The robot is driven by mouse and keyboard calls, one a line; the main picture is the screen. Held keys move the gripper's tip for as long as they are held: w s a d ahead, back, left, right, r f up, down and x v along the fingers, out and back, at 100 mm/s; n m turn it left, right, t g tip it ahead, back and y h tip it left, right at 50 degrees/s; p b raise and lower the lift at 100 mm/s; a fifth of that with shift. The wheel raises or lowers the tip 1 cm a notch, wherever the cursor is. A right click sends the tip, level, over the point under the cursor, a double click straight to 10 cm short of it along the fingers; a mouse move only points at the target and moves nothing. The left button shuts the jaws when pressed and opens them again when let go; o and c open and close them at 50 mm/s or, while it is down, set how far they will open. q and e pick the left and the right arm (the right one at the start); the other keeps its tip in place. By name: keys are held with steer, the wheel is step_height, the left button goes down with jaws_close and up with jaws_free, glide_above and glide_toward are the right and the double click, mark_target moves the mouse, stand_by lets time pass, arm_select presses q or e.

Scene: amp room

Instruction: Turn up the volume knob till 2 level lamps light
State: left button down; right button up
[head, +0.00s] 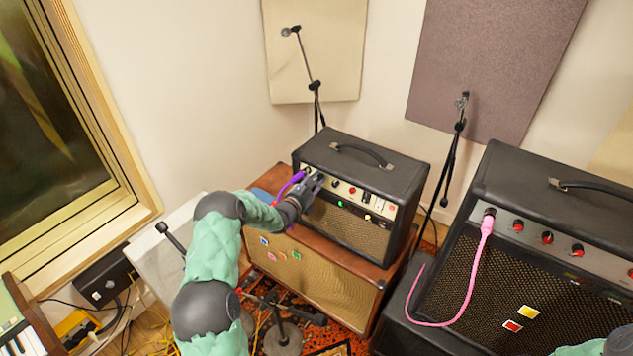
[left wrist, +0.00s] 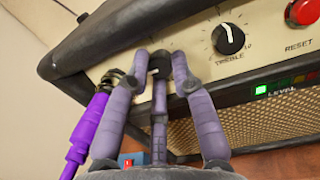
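The small amp head (head: 350,160) stands on a brown cabinet. My left gripper (head: 314,181) is at the left part of its cream control panel. In the left wrist view its purple-grey fingers (left wrist: 160,66) close around a small dark knob (left wrist: 160,60); the fingers hide most of it and its label cannot be read. The level lamps (left wrist: 284,87) are on a dark strip right of the gripper. The leftmost lamp (left wrist: 261,90) glows bright green; the others look dim.
A purple cable plug (left wrist: 91,125) sits in the panel just left of my fingers. The treble knob (left wrist: 228,39) and red reset button (left wrist: 302,12) are to the right. A larger amp (head: 560,215) with a pink cable (head: 474,275) and microphone stands (head: 448,165) are nearby.

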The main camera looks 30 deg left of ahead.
arm_select(q)
steer(key=m+h+b, duration=0.1)
steer(key=m+b, duration=0.3)
steer(key=m+h+b, duration=0.1)
steer(key=m+b, duration=0.3)
steer(key=m, duration=0.1)
steer(key=shift+f+m+g+b, duration=0.2)
steer(key=shift+m+g+b, duration=0.1)
steer(key=shift+g, duration=0.1)
stand_by(0.5)
steer(key=c, duration=1.4)
jaws_free()
steer(key=shift+o, duration=0.2)
steer(key=shift+r, duration=0.1)
